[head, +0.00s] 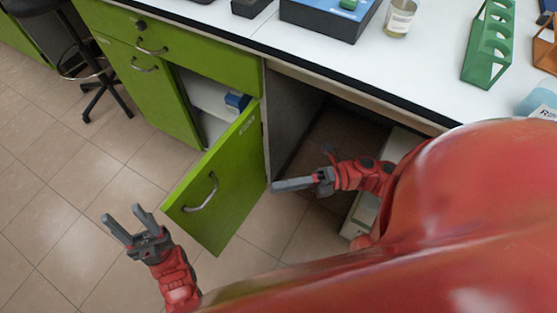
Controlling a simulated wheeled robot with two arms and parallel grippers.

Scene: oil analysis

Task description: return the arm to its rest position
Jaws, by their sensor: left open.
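My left gripper (123,212) is at the lower left of the head view, over the tiled floor. Its two fingers are spread and point up in the picture, with nothing between them. My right gripper (284,186) is near the middle, just right of the open green cabinet door (222,185), with its fingers pointing left. I cannot tell whether its fingers are apart. No object shows in it.
The door swings out from the green cabinet (165,95); a blue box (237,101) sits inside. The white bench (400,75) holds a dark device (325,18), a jar (399,18) and a green rack (487,45). A stool (75,40) stands upper left. Left floor is clear.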

